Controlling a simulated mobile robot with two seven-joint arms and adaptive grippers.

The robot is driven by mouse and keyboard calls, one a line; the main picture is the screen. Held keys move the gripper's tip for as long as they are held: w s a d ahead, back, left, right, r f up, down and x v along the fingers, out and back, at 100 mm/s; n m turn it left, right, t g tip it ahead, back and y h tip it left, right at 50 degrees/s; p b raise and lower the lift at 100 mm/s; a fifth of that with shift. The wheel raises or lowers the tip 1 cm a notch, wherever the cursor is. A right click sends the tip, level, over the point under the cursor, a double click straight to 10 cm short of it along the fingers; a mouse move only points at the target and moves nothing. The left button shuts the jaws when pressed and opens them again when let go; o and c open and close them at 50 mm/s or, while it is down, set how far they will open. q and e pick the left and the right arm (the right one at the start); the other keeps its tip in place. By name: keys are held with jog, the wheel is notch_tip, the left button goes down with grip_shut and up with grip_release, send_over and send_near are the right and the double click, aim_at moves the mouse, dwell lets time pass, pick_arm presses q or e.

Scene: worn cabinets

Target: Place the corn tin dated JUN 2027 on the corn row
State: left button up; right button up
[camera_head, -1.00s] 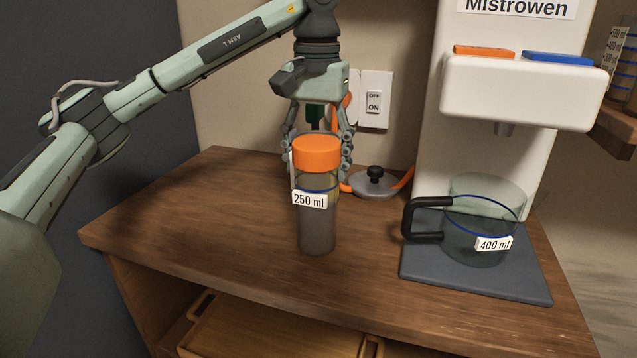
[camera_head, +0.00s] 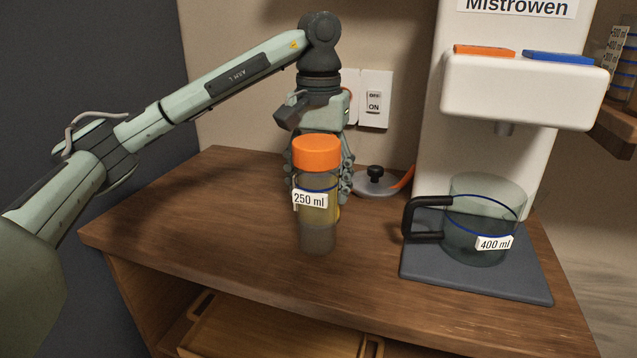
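No corn tin with a readable date and no corn row show in the head view. My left gripper (camera_head: 319,188) points down behind a clear bottle (camera_head: 317,242) with an orange lid and a "250 ml" label. Its fingers show at both sides of the bottle, but their tips are mostly hidden. Something yellowish (camera_head: 322,212) shows through the bottle, between or near the fingers; I cannot tell what it is or whether it is gripped. My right gripper is not in view.
A white dispenser (camera_head: 520,95) marked "Mistrowen" stands at right, with a "400 ml" glass jug (camera_head: 470,255) on its dark base. A grey disc with a black knob (camera_head: 375,174) lies behind. A wooden tray (camera_head: 270,335) sits below the worktop (camera_head: 180,230). The left worktop is clear.

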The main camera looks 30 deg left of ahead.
pick_arm(q)
jog(key=o, duration=0.4)
jog(key=shift+r, duration=0.1)
